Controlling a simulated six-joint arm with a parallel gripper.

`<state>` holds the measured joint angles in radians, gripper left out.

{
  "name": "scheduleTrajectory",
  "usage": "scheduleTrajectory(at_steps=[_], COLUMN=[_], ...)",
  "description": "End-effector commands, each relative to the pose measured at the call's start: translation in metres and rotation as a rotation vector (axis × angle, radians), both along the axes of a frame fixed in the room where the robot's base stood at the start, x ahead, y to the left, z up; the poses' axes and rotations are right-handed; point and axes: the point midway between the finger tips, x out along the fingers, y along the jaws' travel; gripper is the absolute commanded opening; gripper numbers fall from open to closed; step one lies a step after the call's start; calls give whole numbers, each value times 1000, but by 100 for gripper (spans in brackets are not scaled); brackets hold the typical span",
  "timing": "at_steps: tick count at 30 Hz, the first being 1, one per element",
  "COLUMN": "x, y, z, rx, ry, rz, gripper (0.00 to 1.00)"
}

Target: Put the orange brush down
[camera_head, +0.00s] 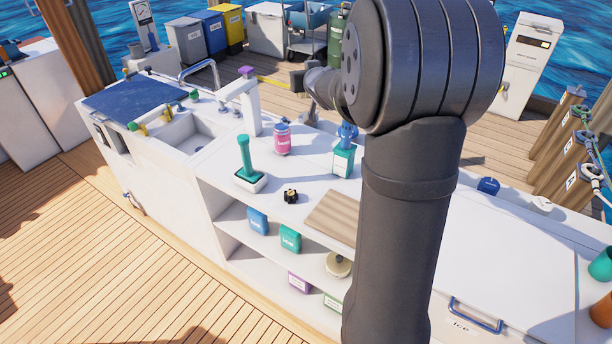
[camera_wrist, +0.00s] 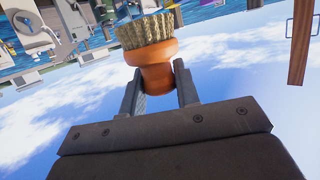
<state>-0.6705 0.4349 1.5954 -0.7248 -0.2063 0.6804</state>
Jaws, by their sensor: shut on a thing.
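The orange brush (camera_wrist: 152,55) shows in the wrist view, with an orange round body and pale bristles that point to the top of the picture. My gripper (camera_wrist: 158,85) is shut on its orange body, one finger on each side. In the head view my own arm covers much of the right middle, and I cannot make out the brush there. My gripper is mostly hidden behind the arm in that view.
A sink (camera_head: 190,135) lies to the left. Bare counter shows between these things.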

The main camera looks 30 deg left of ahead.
Motion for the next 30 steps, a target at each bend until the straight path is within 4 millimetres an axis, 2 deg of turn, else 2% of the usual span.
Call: scheduleTrajectory(at_steps=[8,11,18,21,30], x=[0,0,0,0,0], y=[0,0,-1,-1,-1], z=[-32,-59,-144,-168,-208], rx=[1,-2,-2,-1,1], ry=[3,7,6,5,4], rz=[-1,-1,-3,-3,-2], gripper=[5,5,5,5,5])
